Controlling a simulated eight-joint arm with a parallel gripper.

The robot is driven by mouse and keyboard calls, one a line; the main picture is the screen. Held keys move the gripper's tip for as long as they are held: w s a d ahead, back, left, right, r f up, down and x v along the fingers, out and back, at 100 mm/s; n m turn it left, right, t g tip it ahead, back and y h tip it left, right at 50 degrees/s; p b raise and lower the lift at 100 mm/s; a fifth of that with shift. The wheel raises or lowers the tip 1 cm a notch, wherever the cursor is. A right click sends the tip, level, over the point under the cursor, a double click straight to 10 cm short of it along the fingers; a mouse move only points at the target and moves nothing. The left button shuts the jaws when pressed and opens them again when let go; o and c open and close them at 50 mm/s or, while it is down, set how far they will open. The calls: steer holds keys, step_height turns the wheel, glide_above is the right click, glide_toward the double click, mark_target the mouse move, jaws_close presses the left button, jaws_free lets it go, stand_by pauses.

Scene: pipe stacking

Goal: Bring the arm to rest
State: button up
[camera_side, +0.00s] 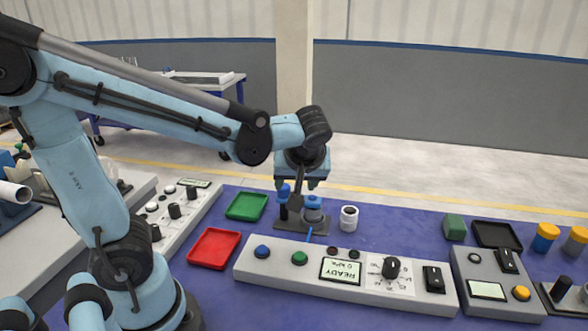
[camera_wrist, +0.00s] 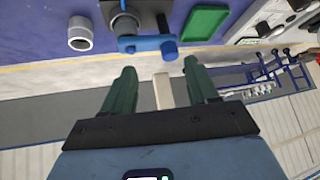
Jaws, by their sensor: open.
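My gripper (camera_side: 313,183) hangs over the back edge of the blue table, above and just behind a dark fixture (camera_side: 300,224). In the wrist view my gripper (camera_wrist: 160,68) has two green fingers spread apart with nothing between them. The fixture holds a grey pipe piece with a blue part (camera_side: 313,202) on top. A blue-topped post (camera_side: 284,191) stands beside it. In the wrist view a blue bar (camera_wrist: 148,43) lies across the fixture, just beyond the fingertips; contact cannot be told.
A short white pipe (camera_side: 349,218) stands right of the fixture. A green tray (camera_side: 247,206) and a red tray (camera_side: 214,248) lie to the left. A control panel (camera_side: 345,276) reading READY lies in front. A green block (camera_side: 455,227) and black tray (camera_side: 497,235) are at right.

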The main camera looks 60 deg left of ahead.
steer(key=s+d+f+m+t+h, duration=0.1)
steer(key=s+d+m+t+h, duration=0.2)
steer(key=d+m+h, duration=0.4)
steer(key=shift+s+d+m+t, duration=0.2)
steer(key=shift+m+t, duration=0.6)
steer(key=shift+m, duration=1.8)
